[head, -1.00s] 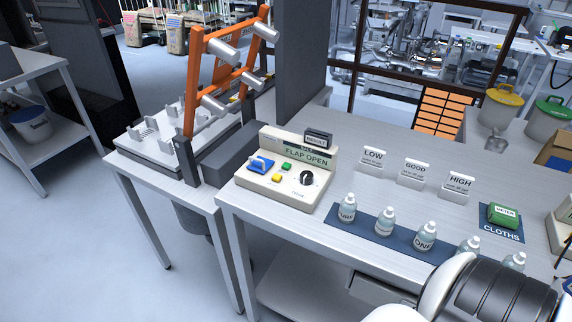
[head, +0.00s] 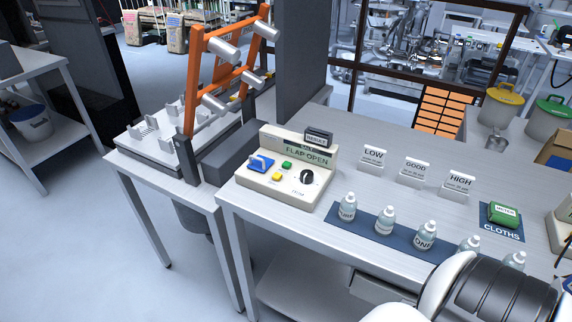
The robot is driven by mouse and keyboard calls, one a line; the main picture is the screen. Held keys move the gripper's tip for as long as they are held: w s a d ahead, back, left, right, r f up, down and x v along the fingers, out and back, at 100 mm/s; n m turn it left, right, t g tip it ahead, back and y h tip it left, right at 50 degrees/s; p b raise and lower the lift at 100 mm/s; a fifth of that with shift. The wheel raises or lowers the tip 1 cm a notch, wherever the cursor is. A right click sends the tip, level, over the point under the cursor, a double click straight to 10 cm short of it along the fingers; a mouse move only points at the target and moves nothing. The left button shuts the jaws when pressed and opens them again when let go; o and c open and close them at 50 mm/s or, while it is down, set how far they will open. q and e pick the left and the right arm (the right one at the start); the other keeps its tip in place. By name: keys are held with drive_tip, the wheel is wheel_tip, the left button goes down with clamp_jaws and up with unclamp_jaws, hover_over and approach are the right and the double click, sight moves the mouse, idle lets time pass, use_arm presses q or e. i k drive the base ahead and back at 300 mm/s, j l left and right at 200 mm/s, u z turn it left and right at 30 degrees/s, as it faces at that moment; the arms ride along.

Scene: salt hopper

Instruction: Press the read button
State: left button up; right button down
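A cream control box (head: 290,167) stands on the left end of the metal table, with a display (head: 306,156) reading "FLAP OPEN". On its sloped face are a green button (head: 287,165), a yellow button (head: 277,177), a blue part (head: 260,163) at the left and a black knob (head: 307,177) at the right. The small print is too blurred to tell which button is read. A dark "RESULT" block (head: 319,138) sits on top of the box. Part of my arm shows at the lower right. Neither gripper is in view, and nothing touches the box.
Several small bottles (head: 385,221) stand on a blue mat in front. LOW (head: 373,156), GOOD (head: 415,172) and HIGH (head: 460,183) signs stand behind them. A green item (head: 503,214) lies on the CLOTHS mat. An orange frame (head: 193,80) rises left of the box.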

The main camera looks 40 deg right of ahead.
sight(286, 164)
drive_tip(key=i+j, duration=0.15)
drive_tip(key=i+j+z, duration=0.1)
drive_tip(key=i, duration=0.3)
drive_tip(key=z, duration=1.55)
